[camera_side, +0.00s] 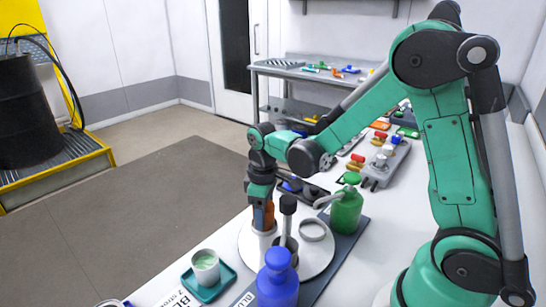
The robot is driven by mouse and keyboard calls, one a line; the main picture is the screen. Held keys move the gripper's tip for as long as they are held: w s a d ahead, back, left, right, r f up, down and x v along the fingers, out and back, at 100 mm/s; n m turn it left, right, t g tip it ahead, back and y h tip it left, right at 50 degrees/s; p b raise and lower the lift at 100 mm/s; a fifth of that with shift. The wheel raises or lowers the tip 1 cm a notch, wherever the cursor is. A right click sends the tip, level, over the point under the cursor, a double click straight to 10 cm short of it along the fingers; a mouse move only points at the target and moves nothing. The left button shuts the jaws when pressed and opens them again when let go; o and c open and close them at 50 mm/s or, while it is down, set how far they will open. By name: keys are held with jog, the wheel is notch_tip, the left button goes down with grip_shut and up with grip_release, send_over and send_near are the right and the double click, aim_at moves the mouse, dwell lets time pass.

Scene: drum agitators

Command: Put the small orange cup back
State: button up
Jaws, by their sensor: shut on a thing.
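My gripper (261,198) points down over a round white plate (313,262) and is shut on the small orange cup (263,217). Only part of the cup's orange side shows below the fingers. A pale round piece (262,238) on the plate stands right under the cup. I cannot tell whether the cup touches it or sits inside it.
A dark stirrer-like post (288,215) stands close right of the cup, with a grey ring (313,229) beyond. A green bottle (346,208) stands behind right, a blue bottle (277,280) in front. A white cup (205,267) sits on a teal tray (225,287) at front left.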

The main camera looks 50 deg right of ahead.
jog(key=shift+f, duration=0.15)
jog(key=o, duration=1.3)
jog(key=shift+c, duration=0.2)
notch_tip(320, 180, up, 12)
jog(key=s+a+f+m+t, duration=0.1)
jog(key=s+a+m+t, duration=0.2)
jog(key=s+t, duration=0.3)
jog(key=shift+m+t, duration=0.6)
jog(key=shift+m, duration=0.2)
jog(key=shift+o, duration=0.2)
jog(key=shift+f, duration=0.1)
